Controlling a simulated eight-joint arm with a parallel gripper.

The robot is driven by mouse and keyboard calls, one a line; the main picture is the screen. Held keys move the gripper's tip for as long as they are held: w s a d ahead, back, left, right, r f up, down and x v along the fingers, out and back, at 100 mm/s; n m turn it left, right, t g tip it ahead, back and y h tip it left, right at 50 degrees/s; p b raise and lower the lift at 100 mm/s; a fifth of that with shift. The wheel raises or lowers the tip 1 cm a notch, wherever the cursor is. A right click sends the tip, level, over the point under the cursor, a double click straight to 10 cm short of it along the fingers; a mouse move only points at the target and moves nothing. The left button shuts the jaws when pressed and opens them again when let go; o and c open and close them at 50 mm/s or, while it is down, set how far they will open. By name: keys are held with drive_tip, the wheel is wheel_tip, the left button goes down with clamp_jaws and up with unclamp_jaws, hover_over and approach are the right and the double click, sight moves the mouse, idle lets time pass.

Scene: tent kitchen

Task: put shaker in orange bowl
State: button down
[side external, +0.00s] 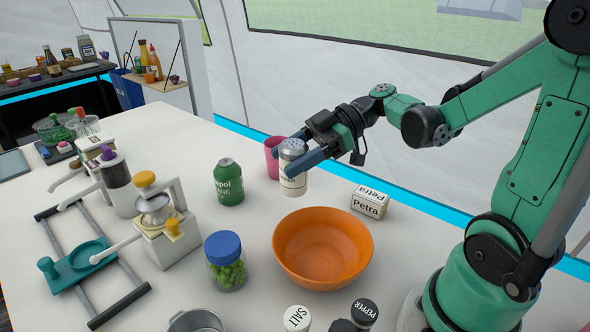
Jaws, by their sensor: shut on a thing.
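A shaker (293,174) with a grey perforated top and a cream label ending in "PER" is held between the fingers of my gripper (304,157). My gripper is shut on its upper part, and the shaker looks upright. It is behind and a little left of the orange bowl (323,249). I cannot tell for sure whether its bottom touches the table. The orange bowl stands on the white table and looks empty inside. Two more shakers, one labelled SALT (297,318) and one labelled PEPPER (364,312), stand at the front edge of the view.
A pink cup (272,157) stands just behind the held shaker. A green can (229,183) is to its left and a Petra box (369,201) to its right. A blue-lidded jar (226,262) stands left of the bowl. A metal pot (196,322) is at the front.

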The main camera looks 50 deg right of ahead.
sight(293, 190)
drive_tip(key=shift+f, duration=2.65)
drive_tip(key=shift+f, duration=0.35)
drive_tip(key=shift+f, duration=0.25)
drive_tip(key=shift+c, duration=0.9)
unclamp_jaws()
drive_tip(key=shift+r, duration=0.1)
